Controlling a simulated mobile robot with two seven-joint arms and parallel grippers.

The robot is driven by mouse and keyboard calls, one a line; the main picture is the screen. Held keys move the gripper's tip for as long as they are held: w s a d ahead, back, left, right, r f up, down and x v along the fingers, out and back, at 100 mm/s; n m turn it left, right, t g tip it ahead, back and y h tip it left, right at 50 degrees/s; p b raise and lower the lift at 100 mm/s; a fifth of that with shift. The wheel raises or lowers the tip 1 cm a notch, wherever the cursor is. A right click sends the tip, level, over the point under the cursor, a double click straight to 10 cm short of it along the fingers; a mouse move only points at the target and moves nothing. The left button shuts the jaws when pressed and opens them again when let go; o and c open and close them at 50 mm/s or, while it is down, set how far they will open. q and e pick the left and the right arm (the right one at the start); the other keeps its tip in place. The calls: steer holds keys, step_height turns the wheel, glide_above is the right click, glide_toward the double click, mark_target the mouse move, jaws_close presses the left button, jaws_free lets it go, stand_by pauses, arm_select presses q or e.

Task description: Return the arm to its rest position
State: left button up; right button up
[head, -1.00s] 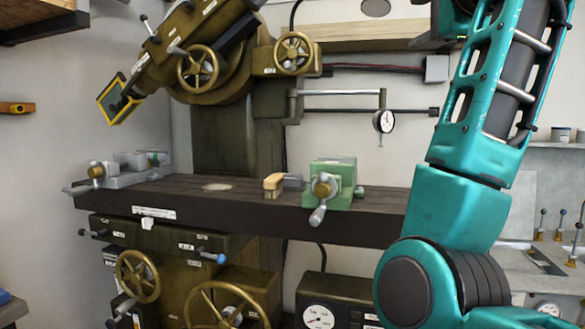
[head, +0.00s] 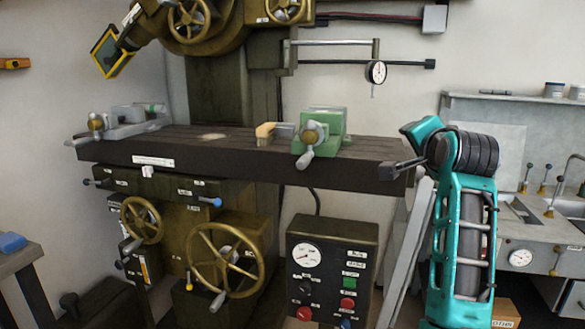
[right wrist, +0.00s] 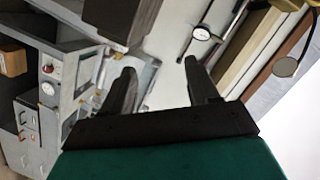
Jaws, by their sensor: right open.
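My right arm (head: 462,220) is the teal arm at the right of the head view, folded beside the right end of the machine table. My right gripper (right wrist: 159,70) shows in the right wrist view. Its two dark fingers stand apart with nothing between them, so it is open and empty. I cannot clearly make out its fingers in the head view. My left arm and left gripper are not in view.
The milling machine's table (head: 220,160) carries a green vise (head: 325,130), a wooden-handled brush (head: 266,131) and a grey vise (head: 130,125). A control box (head: 332,265) stands below. A grey bench (head: 550,240) with levers is close at the right.

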steer(key=s+f+n+g, duration=0.1)
steer(key=s+f+n, duration=0.35)
steer(key=f, duration=0.95)
steer(key=s+f+n+g, duration=0.1)
steer(key=s+f+n, duration=0.3)
steer(key=f, duration=1.1)
arm_select(q)
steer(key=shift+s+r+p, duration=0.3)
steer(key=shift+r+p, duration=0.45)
steer(key=shift+p, duration=0.1)
arm_select(e)
steer(key=s+a+f+n+g+y, duration=0.1)
steer(key=s+a+f+n+y, duration=0.1)
steer(key=s+f, duration=0.6)
steer(key=s+a+f+n+g+y, duration=0.1)
steer(key=s+a+f+n, duration=0.3)
steer(key=s+f, duration=0.5)
steer(key=s+g, duration=0.1)
steer(key=s, duration=0.7)
steer(key=shift+y, duration=0.4)
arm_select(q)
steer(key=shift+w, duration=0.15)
arm_select(e)
steer(key=shift+n, duration=0.25)
